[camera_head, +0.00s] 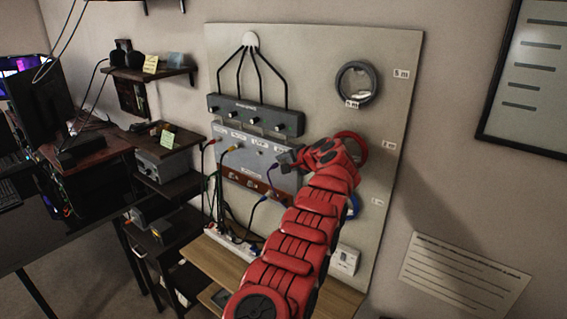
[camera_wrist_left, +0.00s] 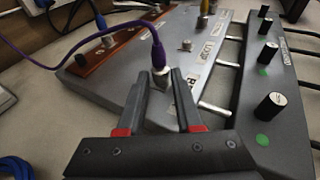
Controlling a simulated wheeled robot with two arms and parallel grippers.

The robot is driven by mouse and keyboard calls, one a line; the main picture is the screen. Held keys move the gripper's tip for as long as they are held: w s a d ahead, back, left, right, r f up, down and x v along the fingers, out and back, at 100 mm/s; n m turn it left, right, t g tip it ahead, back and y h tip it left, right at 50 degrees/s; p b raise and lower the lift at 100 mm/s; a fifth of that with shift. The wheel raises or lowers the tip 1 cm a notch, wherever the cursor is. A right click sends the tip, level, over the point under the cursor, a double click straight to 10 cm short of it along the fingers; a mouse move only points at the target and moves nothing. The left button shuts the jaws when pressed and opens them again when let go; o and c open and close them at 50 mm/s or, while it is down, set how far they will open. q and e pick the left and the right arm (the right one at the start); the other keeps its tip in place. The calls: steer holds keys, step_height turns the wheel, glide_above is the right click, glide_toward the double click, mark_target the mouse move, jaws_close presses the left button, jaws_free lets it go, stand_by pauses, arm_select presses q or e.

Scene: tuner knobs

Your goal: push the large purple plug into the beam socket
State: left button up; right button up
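The purple plug (camera_wrist_left: 158,53), with its purple cable, stands upright on a metal socket (camera_wrist_left: 160,76) at the near edge of the grey panel in the left wrist view. How deep it sits cannot be told. My left gripper (camera_wrist_left: 160,78) has its two fingers apart, one on each side near the socket, with the plug just beyond the tips. In the head view the left gripper (camera_head: 287,160) is at the right end of the grey panel (camera_head: 252,158), beside the purple cable (camera_head: 271,174). The socket's label is partly hidden by a finger. My right gripper is not in view.
A dark box with several black knobs (camera_head: 255,113) is mounted above the panel. A yellow plug (camera_wrist_left: 202,21) sits farther along it. A brown strip (camera_wrist_left: 110,56) with jacks runs along the other side. A ring (camera_head: 357,84) hangs on the board's upper right.

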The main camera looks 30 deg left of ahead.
arm_select(q)
steer(key=o, duration=0.3)
steer(key=shift+d+b, duration=0.15)
steer(key=shift+b, duration=0.15)
steer(key=b+v, duration=0.8)
steer(key=v, duration=0.9)
steer(key=shift+d, duration=0.1)
